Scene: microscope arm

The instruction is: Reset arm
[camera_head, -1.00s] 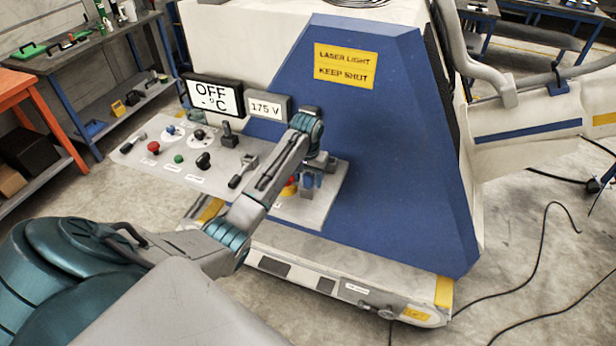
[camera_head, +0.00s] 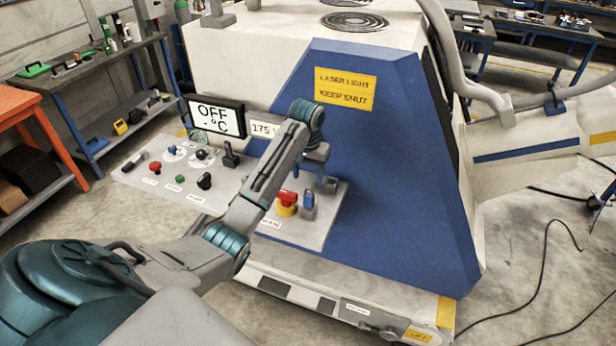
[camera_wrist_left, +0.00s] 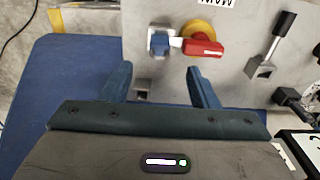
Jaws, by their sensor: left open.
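My left arm reaches in from the left over the control panel (camera_head: 225,182) of the machine. My left gripper (camera_head: 325,180) is open and empty, above the panel's right end by the blue housing. In the left wrist view its two fingers (camera_wrist_left: 157,72) are spread, with nothing between them. A blue-topped switch (camera_head: 308,203) on a grey base is just below the gripper; it also shows ahead of the fingers in the left wrist view (camera_wrist_left: 159,43). Beside it is a red handle (camera_head: 287,198) on a yellow disc, also in that view (camera_wrist_left: 204,47). The right gripper is not in view.
The blue housing (camera_head: 390,190) rises close beside the gripper. Displays reading OFF (camera_head: 215,116) and 175 V (camera_head: 264,129) stand behind the arm. A joystick (camera_head: 231,155) and several knobs are on the panel's left part.

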